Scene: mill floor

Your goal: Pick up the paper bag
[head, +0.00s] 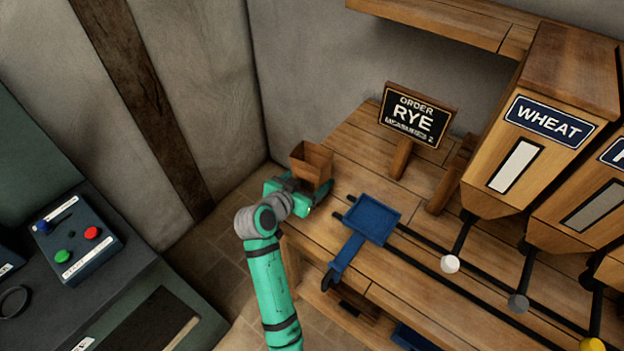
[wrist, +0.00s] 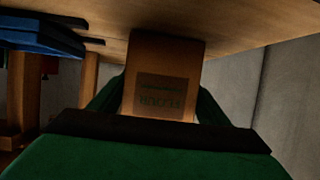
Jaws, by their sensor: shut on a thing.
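The paper bag (head: 312,161) is brown and open at the top. It stands upright at the left end of the wooden workbench in the head view. My gripper (head: 306,196) is at the bag's lower part and shut on it. In the wrist view the bag (wrist: 166,75) sits between the two green fingers (wrist: 160,105), with a dark printed label facing me, upside down in the picture. I cannot tell whether the bag's bottom touches the bench.
A blue scoop tray (head: 373,221) sits on black rails right of the bag. An order sign reading RYE (head: 416,116) stands behind it. A WHEAT bin (head: 530,130) is farther right. A control box with buttons (head: 75,238) is at the left. The wall is close behind the bag.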

